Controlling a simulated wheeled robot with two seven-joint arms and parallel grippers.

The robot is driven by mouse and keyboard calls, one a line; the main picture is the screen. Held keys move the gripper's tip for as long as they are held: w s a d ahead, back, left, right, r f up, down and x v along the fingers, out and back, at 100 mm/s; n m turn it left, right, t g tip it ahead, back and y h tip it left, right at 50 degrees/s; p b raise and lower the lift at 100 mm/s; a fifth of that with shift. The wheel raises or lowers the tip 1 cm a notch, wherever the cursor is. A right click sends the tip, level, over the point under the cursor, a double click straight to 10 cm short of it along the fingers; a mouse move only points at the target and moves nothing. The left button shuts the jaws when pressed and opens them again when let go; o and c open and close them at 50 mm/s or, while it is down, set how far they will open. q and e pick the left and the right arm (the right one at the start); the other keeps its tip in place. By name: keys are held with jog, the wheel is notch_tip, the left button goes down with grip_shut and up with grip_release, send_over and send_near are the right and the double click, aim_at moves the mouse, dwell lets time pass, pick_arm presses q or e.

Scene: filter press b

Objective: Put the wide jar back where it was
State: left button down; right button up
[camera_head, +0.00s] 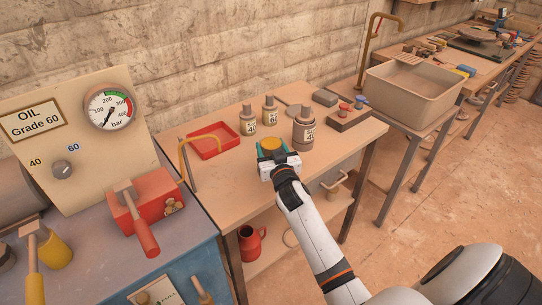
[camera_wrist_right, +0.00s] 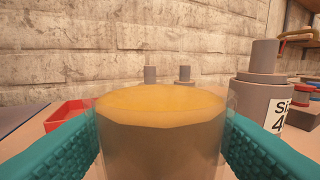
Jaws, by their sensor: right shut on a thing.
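The wide jar (camera_wrist_right: 162,135) is a clear, broad vessel with amber contents. It stands upright between the teal fingers of my right gripper (camera_head: 271,154), which is shut on it. In the head view the jar (camera_head: 271,144) shows as a yellow round top just beyond the gripper, over the near middle of the wooden table (camera_head: 222,176). Its base is hidden by the gripper, so I cannot tell whether it touches the table. My left gripper is not in view.
A red tray (camera_head: 213,150) lies left of the jar. Two small grey bottles (camera_head: 249,121) (camera_head: 270,111) stand behind it, and a larger labelled bottle (camera_head: 303,130) stands close on its right. A block with red and blue knobs (camera_head: 349,118) is farther right. The press's curved brass spout (camera_head: 184,160) rises at left.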

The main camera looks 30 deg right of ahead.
jog(key=shift+s+f, duration=0.1)
jog(key=shift+f, duration=1.1)
jog(key=shift+f, duration=0.15)
jog(key=o, duration=1.2)
jog(key=shift+c, duration=0.2)
jog(key=b+v, duration=0.1)
jog(key=v, duration=1.1)
